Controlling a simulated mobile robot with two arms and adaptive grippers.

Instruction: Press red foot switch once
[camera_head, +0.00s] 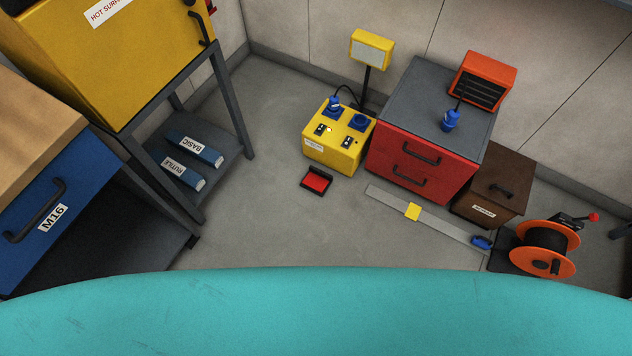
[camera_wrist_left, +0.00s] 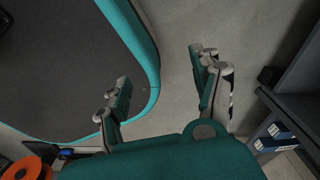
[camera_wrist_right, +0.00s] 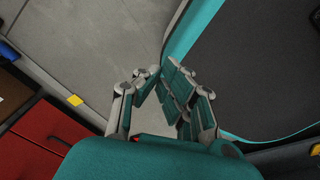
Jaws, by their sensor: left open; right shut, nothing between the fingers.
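The red foot switch (camera_head: 317,182) lies on the grey floor in the head view, a red pedal in a dark housing, just in front of the yellow power box. Neither gripper shows in the head view. My left gripper (camera_wrist_left: 160,75) is open and empty in the left wrist view, over bare floor beside my teal-edged base. My right gripper (camera_wrist_right: 163,78) is shut and empty in the right wrist view, close to the base edge. A scrap of red shows behind its fingers; I cannot tell what it is.
The yellow power box (camera_head: 334,152) and red drawer cabinet (camera_head: 418,168) stand behind the switch. A metal straightedge (camera_head: 450,229) and an orange cable reel (camera_head: 545,249) lie to the right. A dark rack (camera_head: 234,108) stands left. Floor before the switch is clear.

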